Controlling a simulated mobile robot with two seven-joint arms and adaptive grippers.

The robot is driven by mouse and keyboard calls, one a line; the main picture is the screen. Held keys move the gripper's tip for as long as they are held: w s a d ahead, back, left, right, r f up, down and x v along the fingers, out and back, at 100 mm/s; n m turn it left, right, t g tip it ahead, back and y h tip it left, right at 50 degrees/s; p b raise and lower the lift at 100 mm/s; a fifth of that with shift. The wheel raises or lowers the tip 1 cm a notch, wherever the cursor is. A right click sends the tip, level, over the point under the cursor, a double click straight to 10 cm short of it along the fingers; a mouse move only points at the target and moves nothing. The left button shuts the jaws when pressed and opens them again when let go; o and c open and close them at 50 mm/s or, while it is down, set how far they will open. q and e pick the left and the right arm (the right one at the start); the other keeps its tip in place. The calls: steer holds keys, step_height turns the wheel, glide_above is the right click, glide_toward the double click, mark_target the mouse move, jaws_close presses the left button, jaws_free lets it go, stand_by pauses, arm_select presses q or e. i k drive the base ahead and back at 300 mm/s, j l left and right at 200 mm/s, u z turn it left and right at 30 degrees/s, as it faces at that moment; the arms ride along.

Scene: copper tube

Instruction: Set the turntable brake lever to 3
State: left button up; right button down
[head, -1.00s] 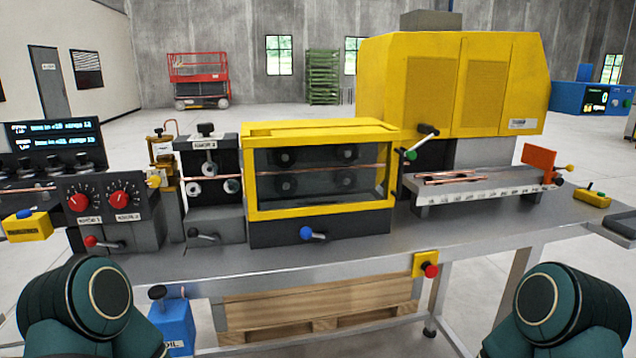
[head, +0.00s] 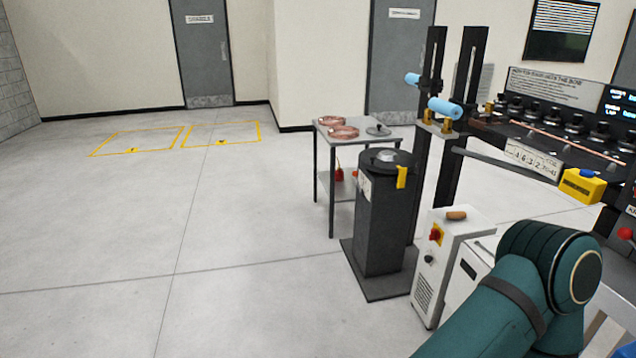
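The turntable (head: 378,220) is a black pedestal with a round top, standing on a floor plate right of the middle in the head view. A yellow lever-like part (head: 401,177) sits at the right of its top rim. A small pale label (head: 365,188) is on its side; its marks are too small to read, so I cannot tell the setting. A teal link of my arm shows at the lower right, well short of the turntable in the picture. Neither of my grippers is in view.
A small table (head: 325,152) with copper coils (head: 343,132) stands behind the turntable. A white cabinet (head: 440,265) with a red knob stands to its right, beside black uprights with blue rollers (head: 445,108). The machine bench is at the right. The floor at left is clear.

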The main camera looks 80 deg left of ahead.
mark_target(355, 173)
steer(key=u, duration=2.35)
steer(key=i+j+z, duration=0.1)
steer(key=i, duration=0.5)
steer(key=i+j, duration=0.3)
steer(key=i, duration=0.3)
steer(key=i+j+z, duration=0.15)
steer(key=i, duration=0.45)
steer(key=i+j+z, duration=0.1)
steer(key=i+j, duration=0.2)
steer(key=i, duration=0.25)
steer(key=i+j+z, duration=0.1)
steer(key=i+j, duration=0.25)
steer(key=i, duration=0.2)
steer(key=i+j, duration=0.35)
steer(key=i, duration=0.2)
steer(key=i+z, duration=0.05)
